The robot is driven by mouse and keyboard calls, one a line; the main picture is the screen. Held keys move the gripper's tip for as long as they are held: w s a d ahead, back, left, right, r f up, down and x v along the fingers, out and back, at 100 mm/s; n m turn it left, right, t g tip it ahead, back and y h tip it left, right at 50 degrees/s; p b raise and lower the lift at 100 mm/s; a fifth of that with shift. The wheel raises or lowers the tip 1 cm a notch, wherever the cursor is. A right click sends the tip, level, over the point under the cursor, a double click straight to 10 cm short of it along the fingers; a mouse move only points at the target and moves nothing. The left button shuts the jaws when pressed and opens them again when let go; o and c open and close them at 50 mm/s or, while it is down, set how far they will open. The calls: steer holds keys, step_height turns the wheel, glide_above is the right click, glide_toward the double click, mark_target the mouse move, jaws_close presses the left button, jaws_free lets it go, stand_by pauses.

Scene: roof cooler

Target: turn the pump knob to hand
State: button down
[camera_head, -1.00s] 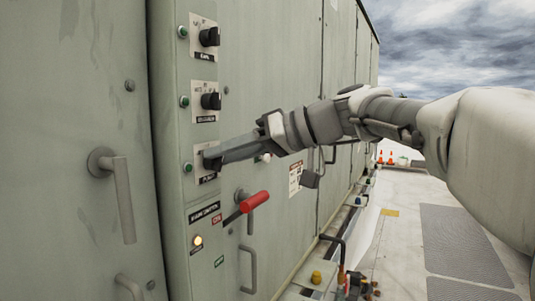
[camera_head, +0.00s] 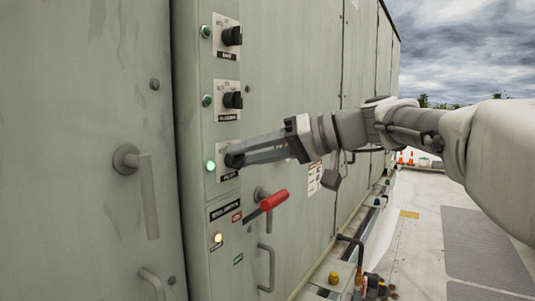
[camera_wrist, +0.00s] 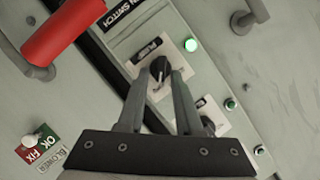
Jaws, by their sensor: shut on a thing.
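The pump knob (camera_wrist: 159,68) is a black knob on a pale plate, the lowest of three knobs on the grey-green panel. In the head view the knob (camera_head: 234,161) is mostly hidden by my fingertips. My gripper (camera_wrist: 161,75) reaches in from the right, with its two fingers on either side of the knob and shut on it. The gripper (camera_head: 240,158) looks rolled, with both fingers visible in the head view. The green lamp (camera_head: 211,166) beside the knob glows brightly; it also shows lit in the wrist view (camera_wrist: 190,45).
Two black knobs, top (camera_head: 232,36) and middle (camera_head: 233,100), sit above, their green lamps dim. A red-handled lever (camera_head: 272,201) sticks out just below my gripper. A door handle (camera_head: 143,190) stands at the left. The roof walkway (camera_head: 420,230) is open at the right.

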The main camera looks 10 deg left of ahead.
steer(key=c, duration=0.6)
jaws_free()
steer(key=shift+d, duration=0.1)
steer(key=v, duration=1.7)
steer(key=shift+d+r+p, duration=0.1)
steer(key=shift+p, duration=0.2)
steer(key=s+d+f+m+t+h, duration=0.1)
steer(key=s+d+f+m+h, duration=0.1)
steer(key=s+f+h, duration=0.3)
steer(key=s+d+f+m+t+h+p, duration=0.1)
steer(key=s+d+f+m+h, duration=0.2)
steer(key=s+f, duration=0.4)
steer(key=s+d+f+m+t+h+p, duration=0.1)
steer(key=s+d+f+h, duration=0.3)
steer(key=f, duration=1.3)
steer(key=shift+s+d+f+m+t+h, duration=0.1)
steer(key=shift+s+d+m+t+h, duration=0.1)
steer(key=shift+s+m+h, duration=0.35)
steer(key=shift+s+d+m+t+h, duration=0.15)
steer(key=shift+s+m+t+h, duration=0.1)
steer(key=shift+s+h, duration=0.5)
